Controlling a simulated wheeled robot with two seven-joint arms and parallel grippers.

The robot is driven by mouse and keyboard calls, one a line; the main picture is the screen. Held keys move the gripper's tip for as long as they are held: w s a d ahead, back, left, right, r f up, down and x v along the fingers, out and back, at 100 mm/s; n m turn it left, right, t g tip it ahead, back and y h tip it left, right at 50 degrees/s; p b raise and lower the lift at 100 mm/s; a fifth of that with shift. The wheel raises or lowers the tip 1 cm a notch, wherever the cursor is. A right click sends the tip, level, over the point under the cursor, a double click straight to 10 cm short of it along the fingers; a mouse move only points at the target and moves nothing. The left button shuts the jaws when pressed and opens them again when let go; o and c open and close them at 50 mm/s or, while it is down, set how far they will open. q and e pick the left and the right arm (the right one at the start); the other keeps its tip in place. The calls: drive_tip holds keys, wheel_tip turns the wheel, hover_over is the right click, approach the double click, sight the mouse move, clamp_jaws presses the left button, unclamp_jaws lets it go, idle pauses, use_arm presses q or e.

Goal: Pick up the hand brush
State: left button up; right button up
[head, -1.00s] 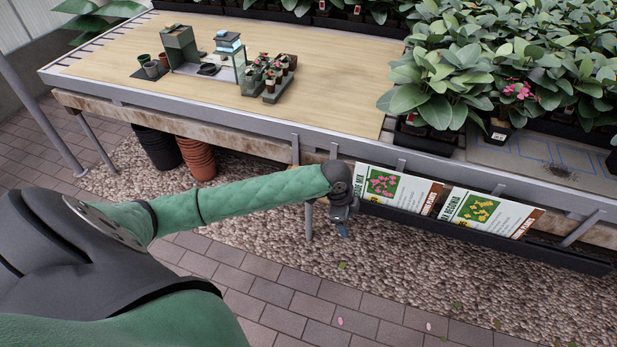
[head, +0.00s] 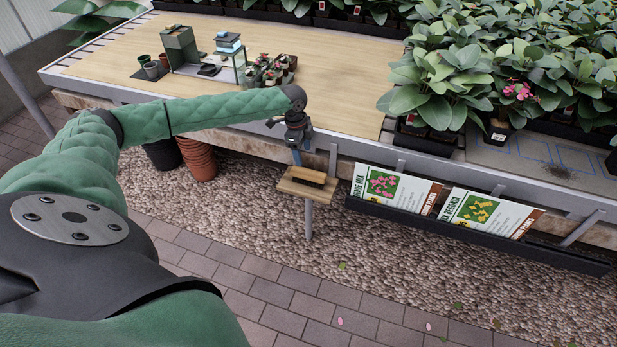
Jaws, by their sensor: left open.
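The hand brush seems to be the small dark, bristle-like strip (head: 308,176) at the pale wooden piece (head: 303,191) below the bench's front edge. I cannot tell whether that wood is a ledge or part of the brush. My left gripper (head: 296,156) hangs pointing down just above and slightly left of the dark strip, in front of the bench edge. It is open with nothing visible between its fingers, and its tip looks close to the wood; I cannot tell if it touches. My right gripper is out of view.
The bench's metal rim (head: 225,123) runs just behind my left gripper. A sign rack (head: 480,236) with plant cards is to the right. Terracotta pots (head: 197,160) stand under the bench. Small potted plants (head: 268,70) and leafy pots (head: 440,100) stand on top.

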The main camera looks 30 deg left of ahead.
sight(308, 172)
use_arm(q)
drive_tip(key=f, duration=0.5)
drive_tip(key=shift+w+d+p, duration=0.1)
drive_tip(key=shift+d+p, duration=0.2)
drive_tip(key=shift+d, duration=0.1)
drive_tip(key=shift+w+d+f+p, duration=0.1)
drive_tip(key=shift+d+f+p, duration=0.1)
drive_tip(key=shift+f, duration=0.65)
drive_tip(key=shift+d+f+p, duration=0.15)
drive_tip(key=shift+d+f, duration=0.1)
drive_tip(key=shift+f, duration=0.65)
drive_tip(key=shift+w+d+f+p, duration=0.1)
drive_tip(key=shift+d+f+p, duration=0.1)
drive_tip(key=shift+f, duration=0.65)
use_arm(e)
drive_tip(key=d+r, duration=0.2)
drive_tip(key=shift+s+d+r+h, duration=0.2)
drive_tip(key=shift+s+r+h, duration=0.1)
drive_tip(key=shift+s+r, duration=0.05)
use_arm(q)
drive_tip(key=c, duration=1.1)
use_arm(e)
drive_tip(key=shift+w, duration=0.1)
